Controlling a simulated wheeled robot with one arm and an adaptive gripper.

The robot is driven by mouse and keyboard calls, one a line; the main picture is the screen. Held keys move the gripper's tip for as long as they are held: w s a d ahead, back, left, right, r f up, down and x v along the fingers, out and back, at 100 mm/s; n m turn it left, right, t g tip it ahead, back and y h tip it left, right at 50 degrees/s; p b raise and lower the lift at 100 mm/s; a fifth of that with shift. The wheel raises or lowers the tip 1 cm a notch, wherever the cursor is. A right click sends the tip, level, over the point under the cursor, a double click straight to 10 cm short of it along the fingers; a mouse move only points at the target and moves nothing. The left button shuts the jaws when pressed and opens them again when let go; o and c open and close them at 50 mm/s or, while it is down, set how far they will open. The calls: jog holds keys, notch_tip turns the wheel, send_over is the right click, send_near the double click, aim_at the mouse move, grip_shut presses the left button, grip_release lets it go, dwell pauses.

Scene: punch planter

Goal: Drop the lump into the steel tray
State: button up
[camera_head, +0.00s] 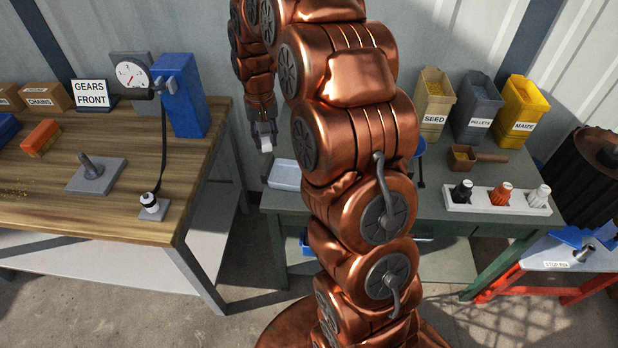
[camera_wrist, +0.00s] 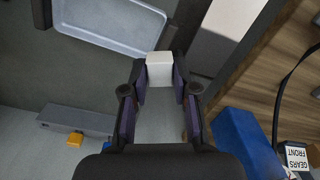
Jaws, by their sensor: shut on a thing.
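My gripper (camera_head: 264,136) is shut on a small whitish lump (camera_head: 266,146), which shows between the fingertips. In the wrist view the gripper (camera_wrist: 160,84) points away from the camera, with the pale, block-like lump (camera_wrist: 160,68) at its tips. The steel tray (camera_head: 284,175) is shallow and pale grey, on the left end of the green table, partly hidden by my arm. In the wrist view the tray (camera_wrist: 110,20) is at the top left. The lump is just off its near right corner in that picture and looks raised; its height is unclear.
A wooden bench (camera_head: 110,180) stands to the left, with a blue block (camera_head: 180,95) and a dial gauge (camera_head: 131,74). A gap separates it from the green table (camera_head: 450,215). Seed, pellets and maize bins (camera_head: 434,97) and a rack of bottles (camera_head: 480,207) stand on the right.

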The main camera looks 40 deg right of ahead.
jog(key=s+d+r+m+b, duration=0.2)
jog(key=s+d+m, duration=0.25)
jog(key=d, duration=0.55)
notch_tip(320, 180, down, 6)
jog(key=shift+a+b, duration=0.15)
jog(key=shift+b, duration=0.2)
jog(key=shift+s+n, duration=0.1)
jog(key=shift+n, duration=0.15)
jog(key=o, duration=1.1)
jog(key=shift+c, duration=0.2)
jog(key=shift+r, duration=0.1)
notch_tip(320, 180, up, 12)
